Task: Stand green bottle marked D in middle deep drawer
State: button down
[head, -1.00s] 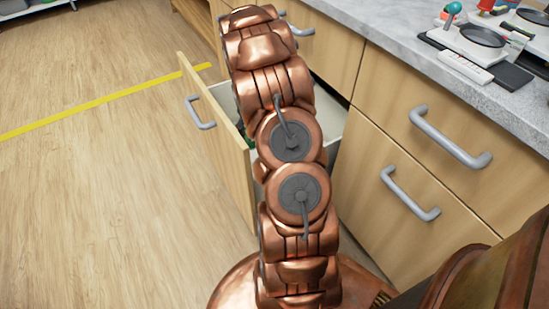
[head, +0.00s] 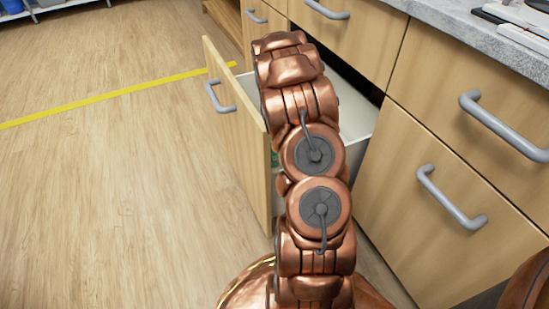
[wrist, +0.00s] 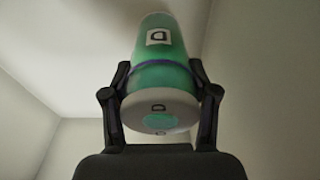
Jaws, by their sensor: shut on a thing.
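The green bottle (wrist: 160,70) with a white label marked D shows in the wrist view, its pale cap end nearest the camera. My gripper (wrist: 161,82) is shut on it, one finger on each side near the cap. Pale drawer walls surround it; I cannot tell whether the bottle touches the drawer floor. The deep drawer (head: 237,145) is pulled open in the head view, with a wooden front and grey handle. My arm hides most of its inside, and my gripper is hidden there. A sliver of green shows between my arm and the drawer front.
Closed drawers with grey handles (head: 450,197) stand to the right, under a grey stone counter (head: 455,22). Shut drawers also lie above and beyond the open one. The wooden floor (head: 110,200) to the left is clear, crossed by a yellow line (head: 120,92).

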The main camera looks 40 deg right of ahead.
jog(key=shift+f+b, duration=0.65)
jog(key=shift+f, duration=1.7)
jog(key=shift+f, duration=0.15)
jog(key=shift+c, duration=1.5)
grip_release()
jog(key=r+p, duration=0.1)
jog(key=r, duration=0.3)
jog(key=s+r+p, duration=0.1)
jog(key=r, duration=0.3)
jog(key=r+p, duration=0.1)
jog(key=r, duration=0.3)
jog(key=shift+s+a, duration=0.3)
jog(key=shift+s, duration=0.1)
jog(key=shift+r+p, duration=0.15)
jog(key=shift+p, duration=0.15)
